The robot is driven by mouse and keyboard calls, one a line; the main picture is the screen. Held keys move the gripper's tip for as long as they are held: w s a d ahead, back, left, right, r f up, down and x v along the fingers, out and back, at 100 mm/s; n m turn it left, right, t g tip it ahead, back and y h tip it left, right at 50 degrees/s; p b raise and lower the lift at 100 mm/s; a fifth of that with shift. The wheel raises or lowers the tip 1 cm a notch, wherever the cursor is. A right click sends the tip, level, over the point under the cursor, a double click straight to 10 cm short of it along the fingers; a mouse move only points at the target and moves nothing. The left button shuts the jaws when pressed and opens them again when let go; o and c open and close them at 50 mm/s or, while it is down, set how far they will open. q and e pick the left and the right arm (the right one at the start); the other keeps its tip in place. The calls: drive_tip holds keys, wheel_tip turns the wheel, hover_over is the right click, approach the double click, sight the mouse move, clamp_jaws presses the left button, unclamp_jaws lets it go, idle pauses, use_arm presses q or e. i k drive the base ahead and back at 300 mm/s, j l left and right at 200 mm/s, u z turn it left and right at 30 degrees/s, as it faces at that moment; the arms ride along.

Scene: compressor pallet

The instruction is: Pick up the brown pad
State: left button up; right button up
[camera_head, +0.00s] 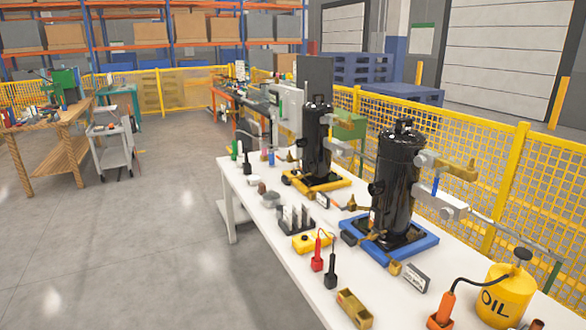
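A small brown piece (262,188) stands on the white table (283,262), left of the near compressor and close to the table's left edge. It may be the brown pad, but it is too small to make out its shape. A brass-brown box-like piece (355,309) lies at the table's near edge, and a smaller brass-brown block (395,267) lies by the blue pallet. I cannot tell for sure which of these is the pad. Neither of my grippers is in view.
A black compressor (399,182) stands on a blue pallet (425,243), and another (317,142) on a yellow one. A yellow oil can (504,296), red and black probes (317,256) and a yellow meter (303,243) crowd the table.

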sight(262, 187)
drive_tip(key=i+j+u, duration=0.25)
drive_tip(key=i+j, duration=0.15)
drive_tip(key=i, duration=0.25)
drive_tip(key=i+j+u, duration=0.25)
drive_tip(key=i, duration=0.45)
drive_tip(key=i+j+u, duration=0.1)
drive_tip(key=i+u, duration=0.15)
drive_tip(key=i, duration=0.45)
